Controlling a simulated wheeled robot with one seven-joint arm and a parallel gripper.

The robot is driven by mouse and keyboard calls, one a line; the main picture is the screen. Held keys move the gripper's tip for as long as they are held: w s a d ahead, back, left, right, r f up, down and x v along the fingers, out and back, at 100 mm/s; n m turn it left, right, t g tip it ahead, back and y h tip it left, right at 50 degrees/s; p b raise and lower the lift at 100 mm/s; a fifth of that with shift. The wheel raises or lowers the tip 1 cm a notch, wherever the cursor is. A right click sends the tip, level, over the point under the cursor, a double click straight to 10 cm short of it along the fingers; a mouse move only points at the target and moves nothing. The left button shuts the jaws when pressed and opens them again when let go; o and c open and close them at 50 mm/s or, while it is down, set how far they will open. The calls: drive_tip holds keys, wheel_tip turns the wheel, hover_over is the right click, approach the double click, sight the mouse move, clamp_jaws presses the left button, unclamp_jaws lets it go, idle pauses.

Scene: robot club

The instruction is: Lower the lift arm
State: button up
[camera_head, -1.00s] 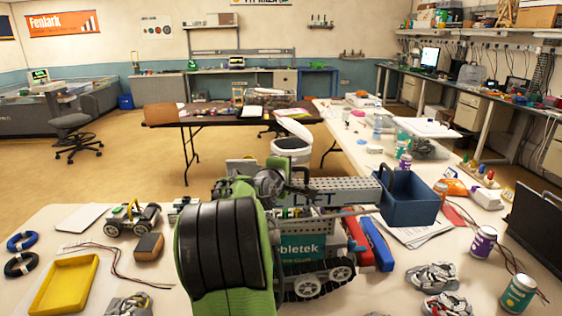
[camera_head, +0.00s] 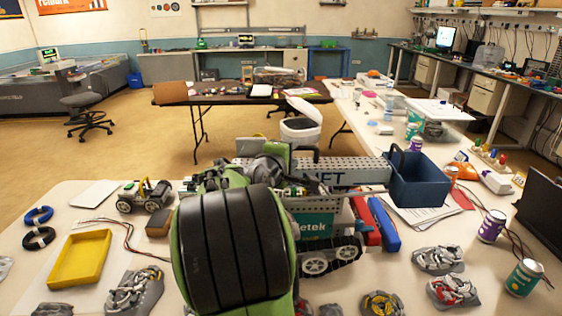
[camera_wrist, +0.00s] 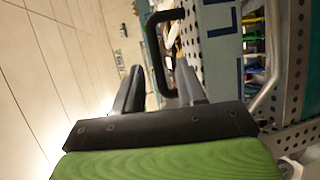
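The lift arm (camera_head: 345,172) is a grey perforated beam marked with large letters, partly hidden behind my arm. It lies roughly level above a tracked robot (camera_head: 331,254) with a teal panel on the table. In the wrist view, the lift arm (camera_wrist: 222,52) runs along the right of a black loop handle (camera_wrist: 153,52). My gripper (camera_wrist: 160,75) is open, its two grey fingers apart. The handle's lower end shows between or just beyond the fingertips; I cannot tell whether they touch. In the head view my own green and black arm hides most of the gripper.
A dark blue bin (camera_head: 420,190) stands at the beam's right end. Red and blue cases (camera_head: 382,222) lie beside the tracked robot. A yellow tray (camera_head: 80,258), a small wheeled car (camera_head: 145,196), cans (camera_head: 491,226) and grey shoe-like items (camera_head: 438,259) sit around it.

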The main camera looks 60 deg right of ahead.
drive_tip(key=a+r, duration=0.1)
drive_tip(key=a, duration=0.7)
drive_tip(key=shift+s+a+r, duration=0.3)
drive_tip(key=shift+a, duration=0.05)
drive_tip(key=shift+w+p, duration=0.1)
drive_tip(key=shift+p, duration=0.2)
